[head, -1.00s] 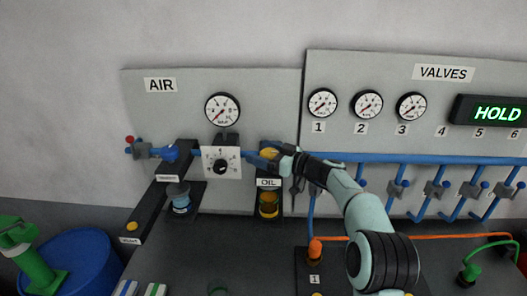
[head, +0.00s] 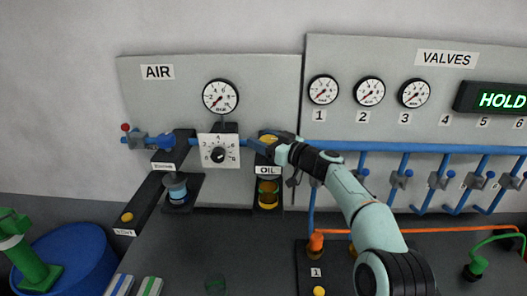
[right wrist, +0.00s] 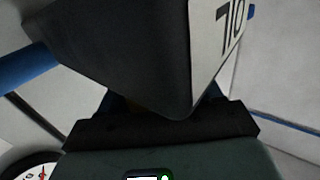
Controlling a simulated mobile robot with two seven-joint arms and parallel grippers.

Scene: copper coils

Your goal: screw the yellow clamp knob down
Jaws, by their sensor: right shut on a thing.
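The yellow clamp knob (head: 269,138) shows as a small patch of yellow at the top of the black oil unit, above the white OIL label (head: 268,170). My right gripper (head: 263,146) reaches it from the right and is shut on it; the fingers and wrist hide most of the knob. In the right wrist view, the black block (right wrist: 130,45) with its white label fills the upper middle and the fingertips are mostly hidden. A yellow-filled bowl (head: 268,195) hangs below the OIL label. My left gripper is not in view.
A pressure gauge (head: 220,97) and a white dial plate (head: 218,151) stand left of the oil unit. Blue pipes with valves (head: 405,180) run along the right panel. A blue barrel (head: 65,262) stands at lower left.

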